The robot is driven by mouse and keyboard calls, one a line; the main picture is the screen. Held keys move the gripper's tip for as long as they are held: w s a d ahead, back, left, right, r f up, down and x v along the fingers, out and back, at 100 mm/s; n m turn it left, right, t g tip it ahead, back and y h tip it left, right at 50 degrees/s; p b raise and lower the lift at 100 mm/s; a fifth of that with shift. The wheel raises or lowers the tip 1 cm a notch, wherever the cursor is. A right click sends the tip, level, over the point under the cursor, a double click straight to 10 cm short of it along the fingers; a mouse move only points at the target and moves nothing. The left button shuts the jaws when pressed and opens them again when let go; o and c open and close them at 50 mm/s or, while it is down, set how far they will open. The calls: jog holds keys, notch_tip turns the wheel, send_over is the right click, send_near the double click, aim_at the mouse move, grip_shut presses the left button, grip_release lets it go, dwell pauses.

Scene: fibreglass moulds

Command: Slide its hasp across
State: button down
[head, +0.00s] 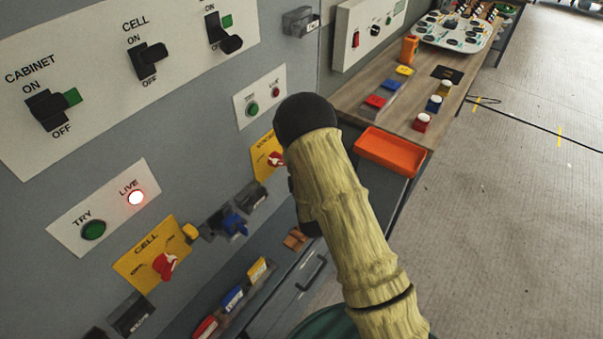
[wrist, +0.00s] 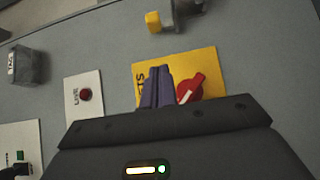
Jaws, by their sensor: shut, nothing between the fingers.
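In the wrist view a yellow plate (wrist: 210,65) lettered "...ETS" carries a red rotary knob (wrist: 190,88). A hasp with a yellow tab (wrist: 153,22) and grey bracket is on the panel above that plate in the picture, apart from it. My gripper (wrist: 157,72) is shut and empty, its fingers in front of the plate beside the knob; I cannot tell if they touch. In the head view the same plate (head: 262,160) is partly behind my arm, which hides my gripper and this hasp. A CELL plate (head: 135,262) has a red knob (head: 165,265) and its own yellow-tabbed hasp (head: 190,231).
A lamp marked LIVE (wrist: 85,95) looks unlit; the CELL one (head: 136,198) glows. Switches (head: 150,58) stick out above. A blue item (head: 235,225) and dark holders are low on the panel. A bench (head: 345,97) with an orange tray (head: 390,152) stands to the right. Open floor lies beyond.

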jog(key=s, duration=0.2)
jog(key=shift+s+d+b, duration=0.2)
jog(key=shift+s+b, duration=0.1)
jog(key=shift+s, duration=0.1)
jog(key=s+d+r+m+g+h, duration=0.1)
jog(key=s+d+r+m+g, duration=0.25)
jog(key=d+m+g, duration=0.55)
jog(key=s+d+r+m+g, duration=0.1)
jog(key=s+m+g, duration=0.1)
jog(key=s, duration=0.4)
jog(key=s+r+m+g, duration=0.2)
jog(key=s+m, duration=0.2)
jog(key=s, duration=0.3)
jog(key=s+d+r+m+g, duration=0.1)
jog(key=s+m+g, duration=0.1)
jog(key=s+m, duration=0.2)
jog(key=shift+s+d+r+h, duration=0.3)
jog(key=shift+s+d+h, duration=0.1)
jog(key=shift+s, duration=0.75)
